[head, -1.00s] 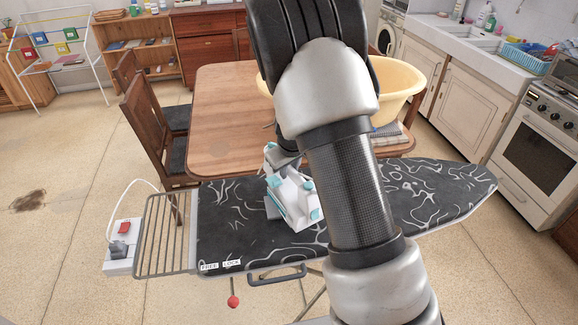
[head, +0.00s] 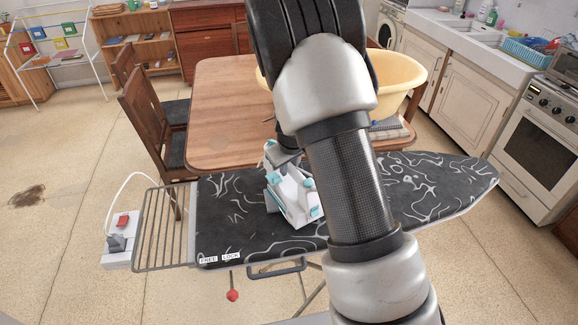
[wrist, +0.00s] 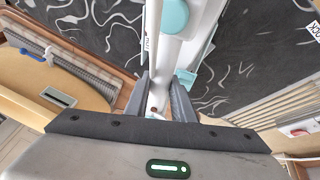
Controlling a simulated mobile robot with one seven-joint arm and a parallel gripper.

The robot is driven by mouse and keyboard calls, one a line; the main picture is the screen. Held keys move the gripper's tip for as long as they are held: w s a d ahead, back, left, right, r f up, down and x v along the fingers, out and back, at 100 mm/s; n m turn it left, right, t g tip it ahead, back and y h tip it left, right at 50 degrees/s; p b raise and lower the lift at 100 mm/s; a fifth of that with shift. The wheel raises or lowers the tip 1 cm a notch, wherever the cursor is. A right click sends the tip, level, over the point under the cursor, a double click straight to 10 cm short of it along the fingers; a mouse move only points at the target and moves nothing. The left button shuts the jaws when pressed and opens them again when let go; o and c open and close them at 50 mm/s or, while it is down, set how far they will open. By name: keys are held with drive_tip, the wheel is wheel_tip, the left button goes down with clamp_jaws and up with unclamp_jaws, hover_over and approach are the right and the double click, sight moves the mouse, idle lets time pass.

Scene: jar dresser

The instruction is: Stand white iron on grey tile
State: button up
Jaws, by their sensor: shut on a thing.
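The white iron (head: 293,197), with teal parts, is at the middle of the dark patterned ironing board, partly behind my arm. In the wrist view, the two grey fingers of my gripper (wrist: 160,92) are closed on a white part of the iron (wrist: 180,55), with teal pieces beside it. The head view shows the gripper just behind the iron, mostly hidden by my arm. A small grey patch shows at the iron's left side; I cannot tell whether it is the grey tile or part of the iron. Whether the iron's base touches the board is unclear.
The ironing board (head: 225,225) has free room left and right of the iron. A wire rack (head: 163,228) and a socket box (head: 120,240) with a cord are at its left end. Behind stand a wooden table (head: 225,110), a yellow basin (head: 400,80) and chairs.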

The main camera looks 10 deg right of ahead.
drive_tip(key=shift+w+f+b, duration=0.1)
drive_tip(key=shift+f+b, duration=0.25)
drive_tip(key=shift+b, duration=0.05)
drive_tip(key=o, duration=1)
drive_tip(key=shift+o, duration=0.3)
drive_tip(key=shift+s+f, duration=0.2)
drive_tip(key=d+p+v, duration=0.1)
drive_tip(key=p+v, duration=0.1)
drive_tip(key=v, duration=1.4)
drive_tip(key=s+r+m, duration=0.1)
drive_tip(key=s+r, duration=0.3)
drive_tip(key=s, duration=0.4)
drive_tip(key=s+r+m, duration=0.2)
drive_tip(key=s+r, duration=0.3)
drive_tip(key=s, duration=0.4)
drive_tip(key=s+r+m, duration=0.1)
drive_tip(key=s+r, duration=0.3)
drive_tip(key=s, duration=0.5)
drive_tip(key=shift+a+r+t+y, duration=0.25)
drive_tip(key=shift+a+t+y, duration=0.05)
